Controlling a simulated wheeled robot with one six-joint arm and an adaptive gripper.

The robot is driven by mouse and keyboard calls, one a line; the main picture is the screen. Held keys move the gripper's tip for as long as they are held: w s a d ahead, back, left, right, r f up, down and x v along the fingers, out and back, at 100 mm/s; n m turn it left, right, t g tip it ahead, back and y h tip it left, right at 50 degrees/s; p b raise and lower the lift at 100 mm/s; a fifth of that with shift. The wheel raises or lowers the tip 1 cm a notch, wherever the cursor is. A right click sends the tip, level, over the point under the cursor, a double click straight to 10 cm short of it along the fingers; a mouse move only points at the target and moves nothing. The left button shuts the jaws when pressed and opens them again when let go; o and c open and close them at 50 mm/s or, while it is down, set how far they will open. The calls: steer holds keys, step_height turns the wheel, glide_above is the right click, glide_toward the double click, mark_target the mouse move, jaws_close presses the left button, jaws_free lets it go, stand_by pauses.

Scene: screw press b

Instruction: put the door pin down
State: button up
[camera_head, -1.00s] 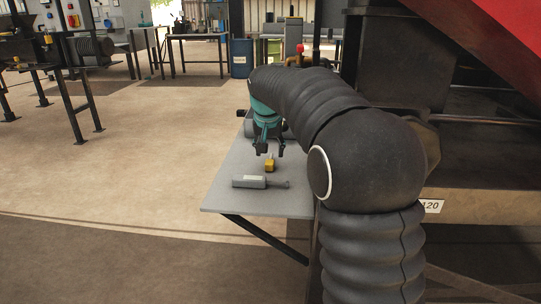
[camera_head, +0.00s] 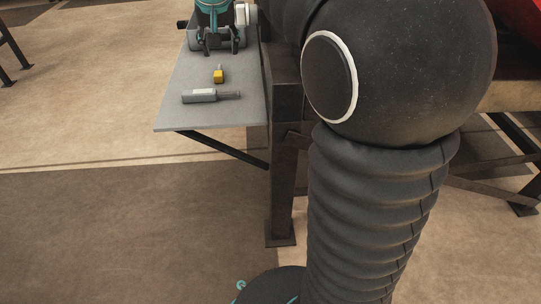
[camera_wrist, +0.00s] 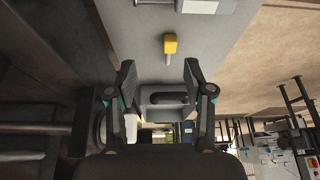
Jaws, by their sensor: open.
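The door pin, which I take to be the small piece with a yellow block head and a short pale shaft (camera_head: 218,76), lies on the grey shelf (camera_head: 172,117). It also shows in the wrist view (camera_wrist: 170,45). My gripper (camera_head: 222,47) is open behind it, toward the back of the shelf. In the wrist view my two fingers (camera_wrist: 159,70) stand apart with nothing between them, and the pin is beyond their tips, apart from them. Nothing hides the pin's head.
A grey cylindrical tool with a thin rod (camera_head: 205,96) lies on the shelf in front of the pin. A grey tray with a dark item (camera_wrist: 165,96) shows behind my fingers. The shelf's front left corner is bare.

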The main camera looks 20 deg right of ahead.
steer(key=s+f+n, duration=0.1)
steer(key=s+f, duration=0.3)
steer(key=s, duration=0.5)
steer(key=s+f+n, duration=0.1)
steer(key=s+f, duration=0.3)
steer(key=s, duration=0.6)
steer(key=s+f+n+t+y, duration=0.1)
steer(key=s+f, duration=0.3)
steer(key=s, duration=0.6)
steer(key=shift+s+d+f, duration=0.2)
steer(key=shift+d+f, duration=0.05)
steer(key=shift+c, duration=0.2)
